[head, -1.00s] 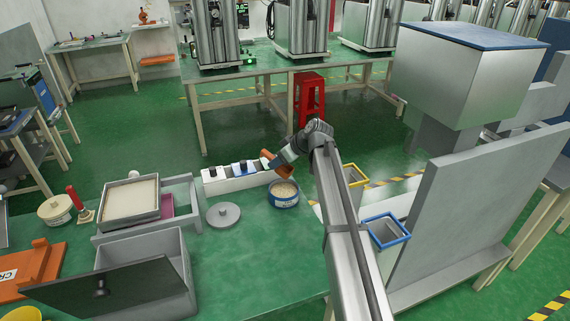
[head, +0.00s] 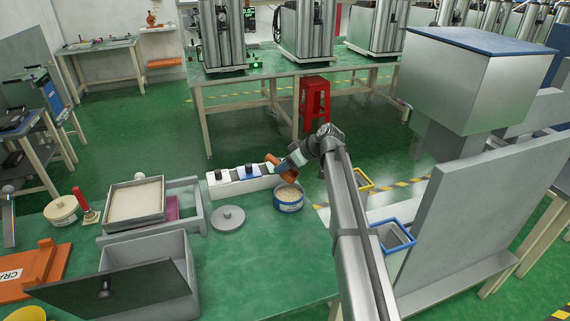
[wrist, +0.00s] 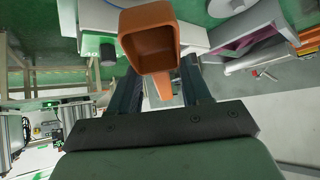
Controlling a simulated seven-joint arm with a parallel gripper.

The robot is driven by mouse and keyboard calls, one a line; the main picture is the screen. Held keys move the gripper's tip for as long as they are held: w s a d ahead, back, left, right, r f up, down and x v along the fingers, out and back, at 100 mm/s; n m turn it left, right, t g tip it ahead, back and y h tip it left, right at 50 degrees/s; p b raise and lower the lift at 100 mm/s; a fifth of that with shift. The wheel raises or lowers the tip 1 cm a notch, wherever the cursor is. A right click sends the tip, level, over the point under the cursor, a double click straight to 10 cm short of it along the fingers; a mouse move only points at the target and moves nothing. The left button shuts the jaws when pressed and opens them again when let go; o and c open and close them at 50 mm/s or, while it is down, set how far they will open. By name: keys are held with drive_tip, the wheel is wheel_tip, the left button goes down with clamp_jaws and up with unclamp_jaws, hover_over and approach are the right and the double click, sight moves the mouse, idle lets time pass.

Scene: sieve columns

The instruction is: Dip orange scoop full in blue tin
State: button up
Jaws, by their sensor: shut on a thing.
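The orange scoop (head: 283,172) is in my gripper (head: 292,164), just above the back rim of the blue tin (head: 288,206). The tin is round and open, with pale grains inside. In the wrist view my gripper (wrist: 160,82) is shut on the scoop's handle, and the square bowl (wrist: 148,46) faces the camera. The bowl's inside looks bare orange, with no grains visible. I cannot tell from the head view whether the scoop touches the tin's rim.
A grey round lid (head: 228,218) lies left of the tin. A white block with black knobs (head: 224,184) stands behind it. A sieve tray (head: 136,200) and a grey bin (head: 147,275) are further left. Blue-framed (head: 393,238) and yellow-framed containers (head: 360,180) stand right of my arm.

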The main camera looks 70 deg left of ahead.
drive_tip(key=shift+f, duration=4.1)
drive_tip(key=shift+a+r+t+h, duration=0.1)
drive_tip(key=shift+r+t+h, duration=0.35)
drive_tip(key=shift+r, duration=0.95)
drive_tip(key=shift+d+r+t+h, duration=0.1)
drive_tip(key=shift+r+t+h, duration=0.35)
drive_tip(key=shift+r, duration=0.9)
drive_tip(key=shift+a+r+t+h, duration=0.1)
drive_tip(key=shift+r+t+h, duration=0.35)
drive_tip(key=shift+r, duration=0.95)
drive_tip(key=shift+r+h, duration=0.25)
drive_tip(key=shift+r, duration=0.1)
